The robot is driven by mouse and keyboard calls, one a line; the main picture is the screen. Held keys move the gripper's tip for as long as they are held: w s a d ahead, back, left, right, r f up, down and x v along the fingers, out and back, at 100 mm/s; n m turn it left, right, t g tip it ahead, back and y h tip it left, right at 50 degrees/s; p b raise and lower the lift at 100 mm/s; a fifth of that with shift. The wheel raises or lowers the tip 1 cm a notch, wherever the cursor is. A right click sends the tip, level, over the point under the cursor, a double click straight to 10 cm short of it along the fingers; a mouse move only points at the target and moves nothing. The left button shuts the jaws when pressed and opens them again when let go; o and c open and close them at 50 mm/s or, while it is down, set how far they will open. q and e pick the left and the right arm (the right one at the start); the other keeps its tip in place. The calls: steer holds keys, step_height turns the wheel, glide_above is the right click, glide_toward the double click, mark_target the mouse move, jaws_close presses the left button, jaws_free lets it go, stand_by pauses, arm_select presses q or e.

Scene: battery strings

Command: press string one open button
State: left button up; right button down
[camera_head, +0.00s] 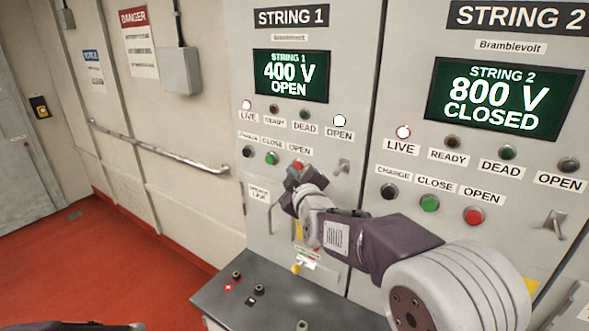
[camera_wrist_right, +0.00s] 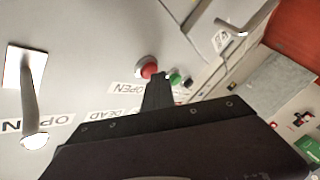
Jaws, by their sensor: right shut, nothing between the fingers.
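The String 1 panel (camera_head: 240,60) stands upright, and its screen (camera_head: 291,75) reads 400 V OPEN. Its red OPEN button (camera_head: 298,164) sits at the right end of a row with a green CLOSE button (camera_head: 271,158) and a black CHARGE button (camera_head: 247,152). My right gripper (camera_head: 294,172) is shut and empty, with its tip at the red button. In the right wrist view the red button (camera_wrist_right: 149,67) shows just beyond the fingertips (camera_wrist_right: 158,76); I cannot tell whether they touch. The white OPEN lamp (camera_head: 340,121) and the LIVE lamp (camera_head: 246,105) are lit.
To the right is the String 2 panel (camera_head: 410,60), reading 800 V CLOSED, with its own red button (camera_head: 474,215). A toggle handle (camera_head: 342,167) juts out right of the String 1 buttons. A dark ledge (camera_head: 215,300) with terminals lies below. Red floor is clear at left.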

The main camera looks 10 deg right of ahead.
steer(key=shift+d, duration=0.1)
steer(key=shift+w+d+r, duration=0.1)
steer(key=shift+w+d, duration=0.1)
stand_by(0.4)
steer(key=shift+a, duration=0.1)
stand_by(0.4)
steer(key=s+a+p, duration=0.1)
steer(key=s+a, duration=0.3)
steer(key=shift+s+a+f+p, duration=0.1)
steer(key=shift+f+p, duration=0.1)
steer(key=shift+p, duration=0.15)
